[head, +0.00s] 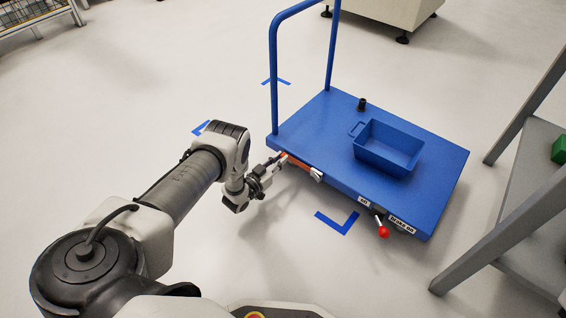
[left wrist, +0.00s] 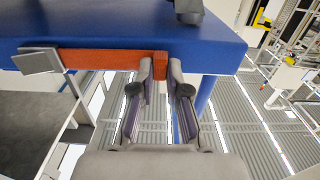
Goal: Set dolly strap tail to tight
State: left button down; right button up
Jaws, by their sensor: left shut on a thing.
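The blue dolly (head: 445,165) stands on the floor with its tall handle (head: 274,80) at the left end. An orange strap (head: 297,161) runs along the dolly's near side edge to a grey metal buckle (head: 316,174). The left wrist view shows the strap (left wrist: 110,59) lying flat along the edge, with the buckle (left wrist: 38,61) at its left end. My left gripper (head: 279,159) is at the strap's free tail end, near the handle. In the left wrist view its fingers (left wrist: 160,70) are closed on the tail tip. My right gripper is not in view.
A blue bin (head: 400,150) and a small black cylinder (head: 362,104) stand on the deck. A red-knobbed lever (head: 384,231) sticks out from the near edge beside white labels. A grey table frame (head: 470,265) stands at right. Floor left of the dolly is clear.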

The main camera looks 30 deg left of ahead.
pick_arm(q)
jog(key=shift+w+a+r, duration=0.1)
jog(key=shift+a, duration=0.15)
jog(key=c, duration=1.2)
grip_release()
jog(key=shift+o, duration=0.2)
jog(key=s+a, duration=0.1)
jog(key=s, duration=1.1)
